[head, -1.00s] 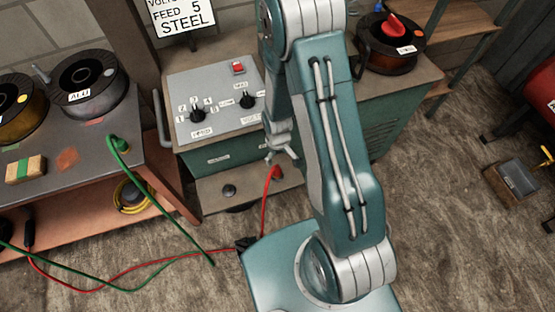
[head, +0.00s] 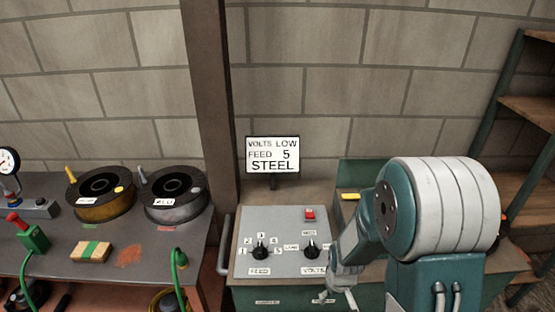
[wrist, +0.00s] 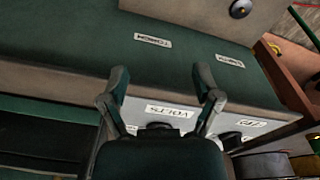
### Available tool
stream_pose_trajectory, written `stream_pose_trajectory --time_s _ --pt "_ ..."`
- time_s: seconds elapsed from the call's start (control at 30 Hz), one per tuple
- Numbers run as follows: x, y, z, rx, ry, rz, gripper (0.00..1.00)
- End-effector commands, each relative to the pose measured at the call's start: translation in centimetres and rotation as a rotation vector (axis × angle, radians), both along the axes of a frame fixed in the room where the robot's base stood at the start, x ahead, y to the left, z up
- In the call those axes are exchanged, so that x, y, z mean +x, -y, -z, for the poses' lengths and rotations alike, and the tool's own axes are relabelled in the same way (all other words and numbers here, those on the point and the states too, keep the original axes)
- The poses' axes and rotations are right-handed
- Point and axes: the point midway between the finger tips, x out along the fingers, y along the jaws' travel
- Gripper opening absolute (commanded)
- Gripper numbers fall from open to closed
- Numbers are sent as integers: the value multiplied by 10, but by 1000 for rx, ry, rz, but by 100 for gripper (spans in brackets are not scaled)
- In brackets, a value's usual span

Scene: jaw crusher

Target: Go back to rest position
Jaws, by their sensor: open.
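My gripper (head: 338,294) hangs at the lower right corner of the grey control panel (head: 285,222) in the head view, close to the volts knob (head: 311,248). In the wrist view my gripper (wrist: 160,80) has its two fingers spread apart with nothing between them. The volts label (wrist: 170,111) and the green front of the machine (wrist: 205,65) show beyond the fingers. My upper arm and elbow fill the lower right of the head view. The lower part of my gripper is cut off by the frame edge there.
A sign (head: 273,155) reads volts low, feed 5, steel. A red switch (head: 309,214) and the feed knob (head: 260,250) are on the panel. On the left bench stand a gold spool (head: 101,205), a grey spool (head: 162,214) and a banded block (head: 92,252).

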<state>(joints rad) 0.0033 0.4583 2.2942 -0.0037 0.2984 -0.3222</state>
Motion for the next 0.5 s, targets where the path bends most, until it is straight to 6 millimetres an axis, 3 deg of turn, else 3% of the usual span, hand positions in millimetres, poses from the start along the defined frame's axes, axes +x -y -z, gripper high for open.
stream_pose_trajectory --time_s 0.03,0.1,0.27,0.5 --pt "2 0 -21 2 27 14 81" --pt "1 0 -45 4 50 32 81" --pt "-7 -1 -98 11 105 77 81" --pt "-32 -1 -170 27 187 142 81"
